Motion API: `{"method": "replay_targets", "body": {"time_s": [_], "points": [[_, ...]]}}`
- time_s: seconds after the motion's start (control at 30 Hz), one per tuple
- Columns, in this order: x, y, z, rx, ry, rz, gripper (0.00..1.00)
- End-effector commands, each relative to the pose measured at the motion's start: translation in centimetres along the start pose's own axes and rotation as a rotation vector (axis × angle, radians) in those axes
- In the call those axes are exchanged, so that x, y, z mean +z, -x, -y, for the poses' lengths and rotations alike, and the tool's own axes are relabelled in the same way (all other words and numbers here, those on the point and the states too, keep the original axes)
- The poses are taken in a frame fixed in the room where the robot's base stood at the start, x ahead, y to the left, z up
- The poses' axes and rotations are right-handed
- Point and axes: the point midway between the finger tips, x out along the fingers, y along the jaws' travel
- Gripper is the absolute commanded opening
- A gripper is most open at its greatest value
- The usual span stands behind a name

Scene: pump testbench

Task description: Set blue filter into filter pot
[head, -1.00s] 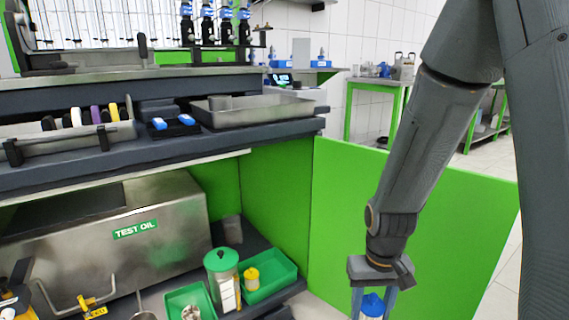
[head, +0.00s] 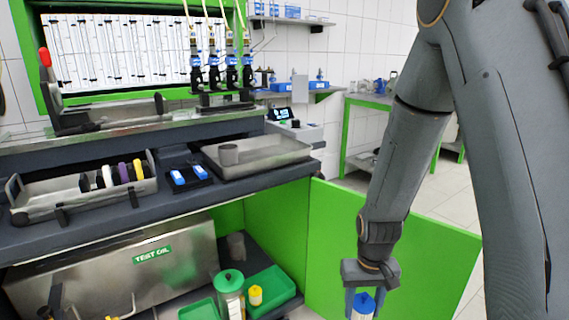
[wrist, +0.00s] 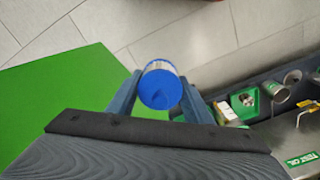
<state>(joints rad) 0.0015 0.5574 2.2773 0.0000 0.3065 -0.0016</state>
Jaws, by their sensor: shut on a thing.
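My gripper (head: 364,299) is shut on the blue filter (head: 363,304), a white cylinder with a blue end, at the lower right of the head view. In the wrist view the blue filter (wrist: 160,89) sits between the two fingers of my gripper (wrist: 158,98), its blue end facing the camera. Its far end is hidden.
The shallow metal tray (head: 290,152) lies on the dark bench (head: 110,226). A rack (head: 80,200) of coloured discs stands left of it. The green panel (head: 400,250) juts out beside my arm.

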Motion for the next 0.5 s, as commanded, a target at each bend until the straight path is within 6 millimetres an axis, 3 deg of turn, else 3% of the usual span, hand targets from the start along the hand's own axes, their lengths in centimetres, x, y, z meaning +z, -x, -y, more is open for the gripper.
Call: {"method": "replay_targets", "body": {"time_s": [0.03,0.5], "points": [[0.3,1.2,0.0,0.000,0.000,0.002,0.21],[1.2,6.5,0.0,0.000,0.000,0.002,0.21]]}}
